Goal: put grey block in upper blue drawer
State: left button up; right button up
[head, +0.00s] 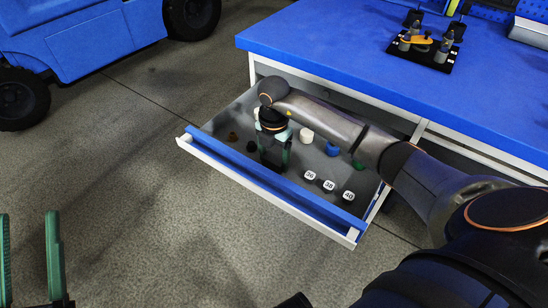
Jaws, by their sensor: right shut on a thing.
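The upper blue drawer (275,190) is pulled out of the workbench, with a blue front edge, white outer face and grey floor. My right gripper (273,158) points down over the drawer, just behind its front. It is shut on what appears to be the grey block, which shows only as a dark shape between the green fingers. I cannot tell whether the block touches the drawer floor. My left gripper (30,262) is at the lower left, away from the drawer, its green fingers apart and empty.
The blue workbench top (340,40) overhangs behind. A blue vehicle (75,40) stands at the upper left; floor between is clear.

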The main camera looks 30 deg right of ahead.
jog(key=shift+f, duration=0.15)
jog(key=o, duration=1.4)
